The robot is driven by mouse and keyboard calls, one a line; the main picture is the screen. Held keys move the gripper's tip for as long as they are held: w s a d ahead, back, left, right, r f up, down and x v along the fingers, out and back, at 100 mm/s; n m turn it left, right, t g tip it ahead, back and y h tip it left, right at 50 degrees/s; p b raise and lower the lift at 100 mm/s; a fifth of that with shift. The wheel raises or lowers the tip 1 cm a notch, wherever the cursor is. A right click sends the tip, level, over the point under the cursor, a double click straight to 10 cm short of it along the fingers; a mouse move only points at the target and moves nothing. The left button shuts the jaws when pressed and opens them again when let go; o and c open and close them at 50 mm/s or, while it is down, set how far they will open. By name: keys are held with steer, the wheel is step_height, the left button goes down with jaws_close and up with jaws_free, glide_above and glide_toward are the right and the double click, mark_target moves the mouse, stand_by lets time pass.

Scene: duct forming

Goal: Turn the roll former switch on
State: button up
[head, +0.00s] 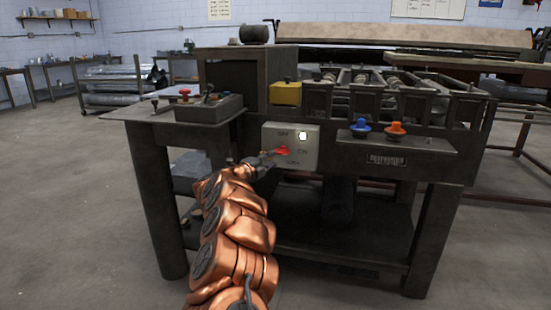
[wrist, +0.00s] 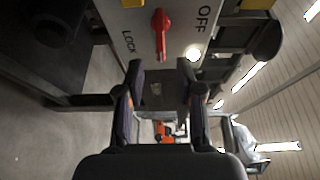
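The roll former (head: 345,150) is a dark metal bench machine. On its front is a grey switch box (head: 309,157) marked OFF, ON and LOCK, with a red switch (head: 283,150). The red switch also shows in the wrist view (wrist: 161,28), its handle lying roughly midway between the OFF and LOCK labels; which label it is set to I cannot tell. My gripper (head: 265,160) is just left of the switch in the head view. In the wrist view my gripper (wrist: 160,72) is open and empty, its fingertips spread just below the handle, apparently not touching it.
A lit white lamp (head: 303,135) sits on the switch box's upper right. Blue (head: 360,128) and orange (head: 396,129) knobs are on the machine front to the right. A yellow box (head: 286,94) stands above the switch box. A control box (head: 208,109) with a red button is at left.

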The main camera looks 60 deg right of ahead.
steer(key=a, duration=0.4)
steer(key=shift+w+a, duration=0.1)
steer(key=shift+a, duration=0.25)
stand_by(0.4)
